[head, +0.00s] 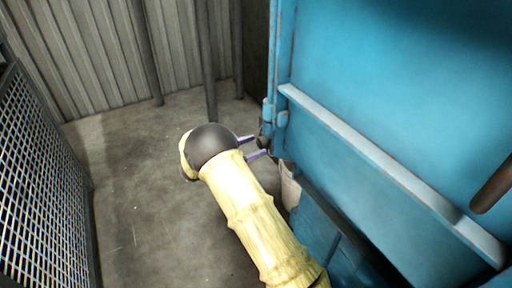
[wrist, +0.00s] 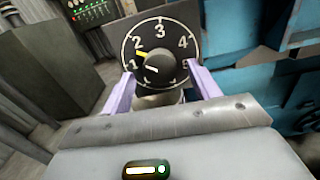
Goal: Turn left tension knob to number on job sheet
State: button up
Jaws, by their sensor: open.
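The tension knob (wrist: 154,68) is a dark round knob on a black dial plate (wrist: 181,28) numbered 1 to 5. A pale line on the knob slants left, roughly towards the 1. A short yellow mark (wrist: 141,56) lies between 1 and 2. My gripper (wrist: 160,72) is open, with one lavender finger at each side of the dial's lower half. Whether the fingers touch the knob I cannot tell. In the head view my gripper (head: 259,146) points at the left edge of the blue machine (head: 385,110). No job sheet is visible.
A grey cabinet (wrist: 90,62) with a panel of red and green lights (wrist: 90,10) stands at left in the wrist view. In the head view, a mesh panel (head: 40,170) is at left and a corrugated wall (head: 95,50) behind. The floor (head: 150,220) between is clear.

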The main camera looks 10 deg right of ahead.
jog(key=shift+x, duration=0.9)
jog(key=c, duration=1)
jog(key=shift+o, duration=0.2)
